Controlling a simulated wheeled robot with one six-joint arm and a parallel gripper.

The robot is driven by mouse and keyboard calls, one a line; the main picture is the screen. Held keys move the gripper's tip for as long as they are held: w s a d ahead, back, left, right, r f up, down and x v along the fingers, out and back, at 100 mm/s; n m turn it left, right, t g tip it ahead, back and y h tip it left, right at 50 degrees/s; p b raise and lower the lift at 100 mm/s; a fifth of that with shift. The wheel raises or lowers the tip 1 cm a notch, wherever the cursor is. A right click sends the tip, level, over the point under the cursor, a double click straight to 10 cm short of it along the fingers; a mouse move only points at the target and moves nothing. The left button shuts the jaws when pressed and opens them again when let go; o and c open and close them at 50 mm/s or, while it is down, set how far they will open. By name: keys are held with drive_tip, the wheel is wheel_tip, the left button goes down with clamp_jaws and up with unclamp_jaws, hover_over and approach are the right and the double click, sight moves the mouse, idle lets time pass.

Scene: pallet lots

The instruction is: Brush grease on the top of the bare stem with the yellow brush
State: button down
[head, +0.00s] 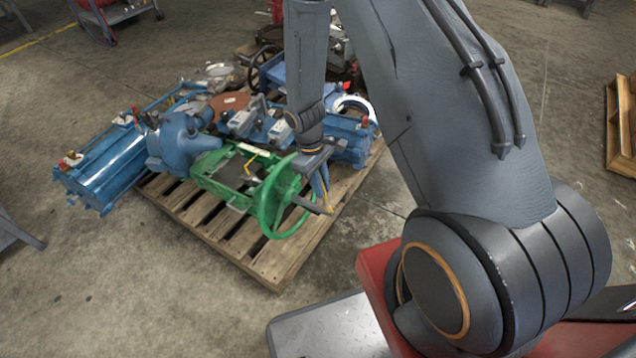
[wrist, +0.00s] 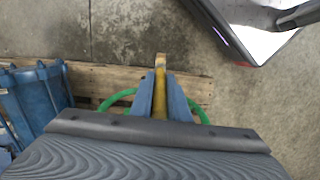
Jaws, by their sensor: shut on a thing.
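My gripper (head: 320,181) is shut on the yellow brush (wrist: 160,95). In the wrist view the brush stands between the two blue fingers (wrist: 160,82), its pale end pointing away from them. In the head view only a little yellow of the brush (head: 326,199) shows by the fingertips. The bare stem (head: 307,204) is a dark grey rod sticking out of the green handwheel (head: 272,222). The fingertips and brush are close to the stem's outer end; I cannot tell whether they touch. In the wrist view the handwheel (wrist: 117,99) shows partly behind the fingers, and the stem is hidden.
The green valve frame (head: 210,180) lies on a wooden pallet (head: 262,262) among blue valve parts (head: 105,172) and other machinery. A wooden crate (head: 621,130) stands at the far right. Concrete floor (head: 130,285) in front of the pallet is clear.

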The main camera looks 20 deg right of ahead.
drive_tip(key=shift+r+p, duration=0.1)
drive_tip(key=shift+p, duration=0.35)
drive_tip(key=shift+w+a+f+p, duration=0.15)
drive_tip(key=shift+w+a+p, duration=0.05)
drive_tip(key=shift+w+a, duration=0.25)
drive_tip(key=shift+w+a+f+p, duration=0.15)
drive_tip(key=shift+w+a, duration=0.15)
drive_tip(key=shift+w, duration=0.2)
idle(1.9)
wheel_tip(320, 180, up, 6)
drive_tip(key=w+p, duration=0.1)
drive_tip(key=p, duration=0.2)
drive_tip(key=shift+a+p, duration=0.4)
idle(0.4)
